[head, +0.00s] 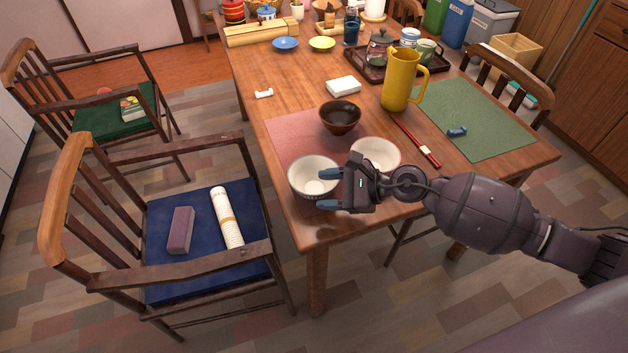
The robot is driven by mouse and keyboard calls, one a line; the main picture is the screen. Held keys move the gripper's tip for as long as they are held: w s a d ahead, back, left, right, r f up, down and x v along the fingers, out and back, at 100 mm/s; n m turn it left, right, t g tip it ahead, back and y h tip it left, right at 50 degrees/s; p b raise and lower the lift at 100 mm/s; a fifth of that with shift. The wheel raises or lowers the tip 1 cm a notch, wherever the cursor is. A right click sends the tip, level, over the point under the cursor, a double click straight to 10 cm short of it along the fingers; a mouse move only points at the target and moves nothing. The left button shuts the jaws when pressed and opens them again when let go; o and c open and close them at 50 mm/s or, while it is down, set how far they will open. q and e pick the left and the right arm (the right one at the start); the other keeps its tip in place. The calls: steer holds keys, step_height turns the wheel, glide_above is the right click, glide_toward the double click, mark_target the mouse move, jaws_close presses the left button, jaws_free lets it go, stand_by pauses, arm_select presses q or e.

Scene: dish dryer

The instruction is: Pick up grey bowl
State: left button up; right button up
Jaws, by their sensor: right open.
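The pale grey bowl (303,185) stands upright and empty near the front left corner of the wooden table, on the edge of the pink mat. My right gripper (328,189) reaches in from the right and is open. Its upper finger appears over the inside of the grey bowl and its lower finger in front of the bowl's near side. I cannot tell whether either finger touches it. The gripper covers the bowl's right edge. My left gripper is not in view.
A cream bowl (376,150) stands close behind my right gripper. A dark brown bowl (340,117) is further back. A chair (160,215) is left of the table (284,93).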

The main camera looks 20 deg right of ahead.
steer(key=shift+w+a+f, duration=0.25)
steer(key=shift+a, duration=0.25)
steer(key=shift+c, duration=0.4)
jaws_close()
